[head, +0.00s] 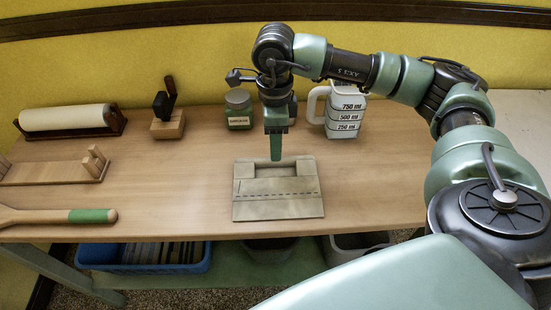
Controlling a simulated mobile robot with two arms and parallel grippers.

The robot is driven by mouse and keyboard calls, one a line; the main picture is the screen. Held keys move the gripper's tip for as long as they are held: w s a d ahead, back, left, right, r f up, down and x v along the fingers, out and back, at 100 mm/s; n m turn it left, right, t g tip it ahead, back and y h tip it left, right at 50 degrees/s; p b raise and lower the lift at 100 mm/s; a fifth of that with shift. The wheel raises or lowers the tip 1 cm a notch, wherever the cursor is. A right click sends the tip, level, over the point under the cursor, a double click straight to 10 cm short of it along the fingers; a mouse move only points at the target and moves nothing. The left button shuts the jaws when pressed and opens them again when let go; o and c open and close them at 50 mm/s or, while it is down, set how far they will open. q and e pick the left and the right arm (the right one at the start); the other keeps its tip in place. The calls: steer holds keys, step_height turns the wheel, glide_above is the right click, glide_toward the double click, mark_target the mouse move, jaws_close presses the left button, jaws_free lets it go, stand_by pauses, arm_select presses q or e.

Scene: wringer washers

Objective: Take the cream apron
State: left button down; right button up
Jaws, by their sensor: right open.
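The cream apron (279,207) lies folded flat on the wooden table, near the middle of its front edge. It looks beige, with a dark dashed stitch line and a notch at its far side. My right gripper (276,156) points down at the apron's far edge, over the notch. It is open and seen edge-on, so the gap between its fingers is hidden. I cannot tell whether the fingertips touch the apron or hang just above it. My left gripper is out of view.
At left are a roller (68,118), a wooden block with a dark handle (167,125), a wooden rack (55,173) and a green-banded paddle (60,215). A blue basket (145,266) sits below.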

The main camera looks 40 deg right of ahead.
mark_target(277, 185)
step_height(277, 185, down, 5)
steer(key=shift+s+a+r+b, duration=0.1)
steer(key=shift+b, duration=1.05)
jaws_close()
